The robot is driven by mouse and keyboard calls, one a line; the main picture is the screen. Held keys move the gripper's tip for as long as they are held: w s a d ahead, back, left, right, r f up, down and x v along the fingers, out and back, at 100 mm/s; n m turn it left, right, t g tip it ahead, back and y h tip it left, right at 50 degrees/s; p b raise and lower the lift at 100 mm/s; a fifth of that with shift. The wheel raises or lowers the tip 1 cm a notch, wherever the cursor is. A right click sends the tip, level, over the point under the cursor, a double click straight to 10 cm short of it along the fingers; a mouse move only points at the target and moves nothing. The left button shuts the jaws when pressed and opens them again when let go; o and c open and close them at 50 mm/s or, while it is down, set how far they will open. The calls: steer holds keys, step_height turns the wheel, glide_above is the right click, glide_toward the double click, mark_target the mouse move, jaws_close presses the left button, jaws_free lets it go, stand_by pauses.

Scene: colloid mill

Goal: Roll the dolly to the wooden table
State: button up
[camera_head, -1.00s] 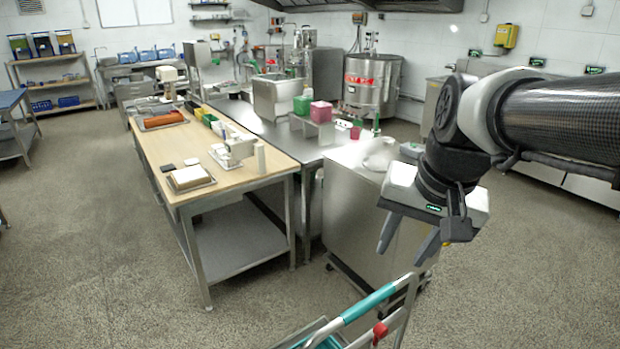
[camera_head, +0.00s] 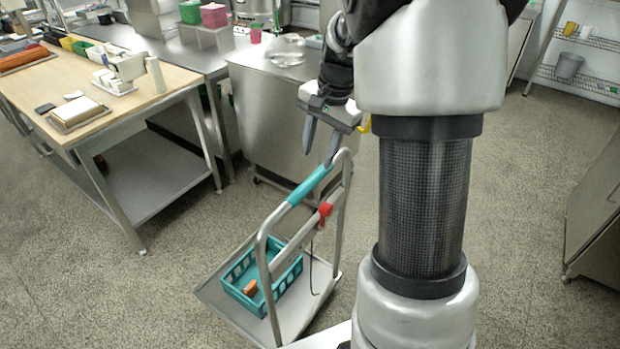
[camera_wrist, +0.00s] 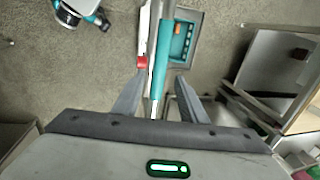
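The dolly (camera_head: 232,306) stands on the floor below and in front of me, with a grey platform, a tubular metal handle frame and a teal grip (camera_head: 310,184) on its top bar. A red part (camera_head: 325,209) sits on the frame. A teal crate (camera_head: 243,279) with a small brown block lies on the platform. The wooden table (camera_head: 130,88) is at the left, with a light wood top. My gripper (camera_head: 319,148) is just above the far end of the teal grip. In the wrist view, the open fingers (camera_wrist: 157,98) are on either side of the handle bar; contact is not visible.
A steel cabinet (camera_head: 285,125) on casters stands just beyond the dolly, close to my gripper. A steel table (camera_head: 185,50) adjoins the wooden table. Bare floor lies between the dolly and the wooden table; another steel unit (camera_head: 597,215) is at the right.

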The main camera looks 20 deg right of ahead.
mark_target(311, 180)
steer(key=f, duration=0.3)
steer(key=w+f+b, duration=0.1)
steer(key=f, duration=0.2)
steer(key=a+f, duration=0.1)
steer(key=f, duration=0.2)
steer(key=shift+w+f, duration=0.15)
steer(key=shift+w, duration=0.1)
jaws_close()
